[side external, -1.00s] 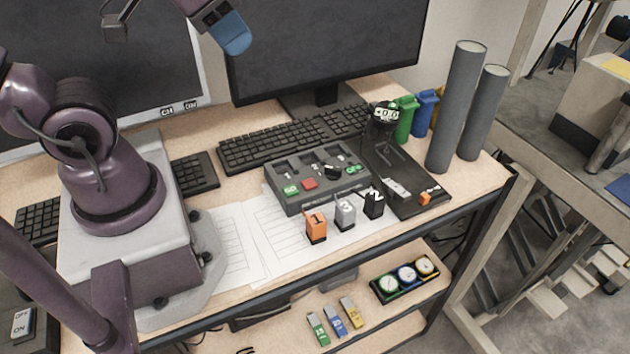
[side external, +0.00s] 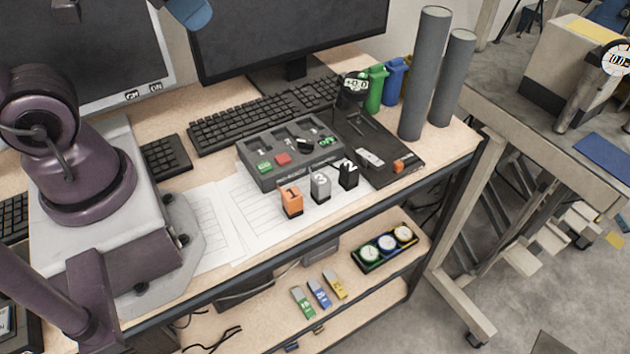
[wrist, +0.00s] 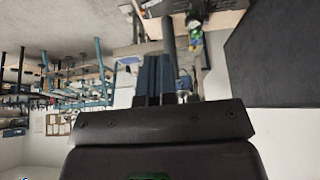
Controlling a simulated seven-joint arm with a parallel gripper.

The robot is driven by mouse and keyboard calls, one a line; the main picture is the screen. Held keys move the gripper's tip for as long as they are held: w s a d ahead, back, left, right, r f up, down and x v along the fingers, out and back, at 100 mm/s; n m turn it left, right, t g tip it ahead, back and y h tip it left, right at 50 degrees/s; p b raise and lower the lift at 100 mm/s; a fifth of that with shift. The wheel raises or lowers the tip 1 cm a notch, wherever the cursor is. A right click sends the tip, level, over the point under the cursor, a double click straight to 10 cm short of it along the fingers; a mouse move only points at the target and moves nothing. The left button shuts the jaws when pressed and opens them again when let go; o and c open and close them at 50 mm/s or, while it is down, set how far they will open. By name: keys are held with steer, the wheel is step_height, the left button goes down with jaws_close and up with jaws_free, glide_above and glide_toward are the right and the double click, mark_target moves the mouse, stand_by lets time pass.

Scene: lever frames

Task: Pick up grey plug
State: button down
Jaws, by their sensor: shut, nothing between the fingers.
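The grey plug (side external: 320,188), marked 3, stands upright on white paper in the side external view. It is between the orange plug (side external: 291,201), marked 1, and the black plug (side external: 348,175), marked 2. They stand in front of a dark grey box with sockets (side external: 270,180). In the wrist view my gripper (wrist: 152,80) is shut and empty, its dark blue fingers side by side. The wrist view is turned away from the plugs and shows the room. In the side external view the fingers are not clearly seen; a blue part of my arm shows at the top edge.
A black plate (side external: 385,150) with a gauge (side external: 354,86) lies right of the box. Two tall grey cylinders (side external: 425,70) stand at the table's right end. Monitors and a keyboard (side external: 260,118) are behind. A lower shelf holds dials (side external: 384,246) and coloured blocks (side external: 318,293).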

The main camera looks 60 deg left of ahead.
steer(key=c, duration=1.8)
jaws_free()
steer(key=o, duration=1.1)
steer(key=n+g, duration=0.6)
steer(key=n, duration=1.3)
glide_above(321, 179)
step_height(321, 179, down, 21)
step_height(321, 179, down, 7)
steer(key=shift+w+a+f, duration=0.1)
steer(key=shift+w, duration=0.05)
steer(key=shift+s+f, duration=0.2)
steer(key=shift+f, duration=2.45)
